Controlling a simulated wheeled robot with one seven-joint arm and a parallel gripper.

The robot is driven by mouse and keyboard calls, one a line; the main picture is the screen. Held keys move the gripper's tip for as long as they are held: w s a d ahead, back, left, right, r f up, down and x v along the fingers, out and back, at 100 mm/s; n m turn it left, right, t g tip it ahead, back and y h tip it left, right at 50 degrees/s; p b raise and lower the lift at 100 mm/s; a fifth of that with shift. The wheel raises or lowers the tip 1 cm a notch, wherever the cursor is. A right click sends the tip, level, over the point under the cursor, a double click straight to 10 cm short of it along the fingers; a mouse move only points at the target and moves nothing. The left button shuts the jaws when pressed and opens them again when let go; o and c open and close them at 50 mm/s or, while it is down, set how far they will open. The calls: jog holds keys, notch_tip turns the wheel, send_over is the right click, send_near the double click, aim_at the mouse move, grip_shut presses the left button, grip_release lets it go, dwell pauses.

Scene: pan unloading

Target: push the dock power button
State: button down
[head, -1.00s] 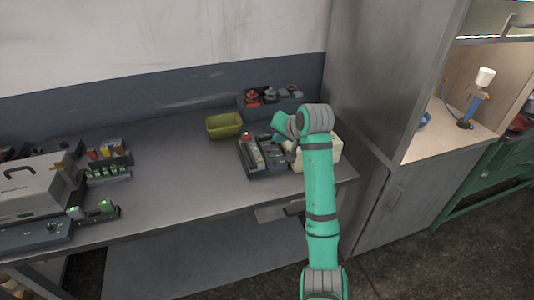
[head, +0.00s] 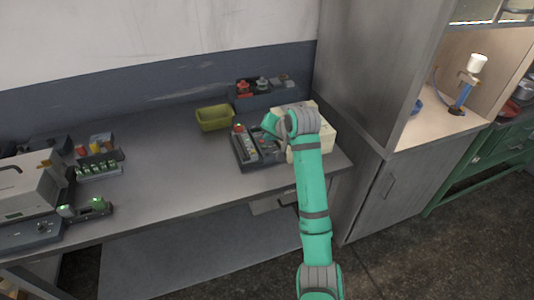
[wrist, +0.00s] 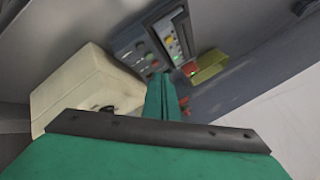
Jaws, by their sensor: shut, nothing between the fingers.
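The dark dock unit (head: 243,156) sits on the bench near its right end, with a strip of coloured lights or buttons and a darker panel beside it. In the wrist view its panel (wrist: 126,52) shows small round buttons, one green (wrist: 149,57) and one red (wrist: 155,64). I cannot tell which is the power button. My gripper (wrist: 163,80) is shut and empty, its green fingers pointing toward the dock's panel. I cannot tell whether they touch it. In the head view my wrist hides part of the dock and the fingertips are not clear.
A cream box (head: 322,134) stands right of the dock, close to my gripper, and also shows in the wrist view (wrist: 75,85). A yellow-green bin (head: 214,119) and a rack with red knobs (head: 265,99) stand behind. A tall grey cabinet (head: 365,75) bounds the right.

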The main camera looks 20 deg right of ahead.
aim_at(268, 153)
jog(key=shift+w+d+f, duration=0.1)
jog(key=shift+f, duration=2.05)
dwell(0.4)
jog(key=shift+f, duration=0.45)
jog(key=shift+d, duration=0.1)
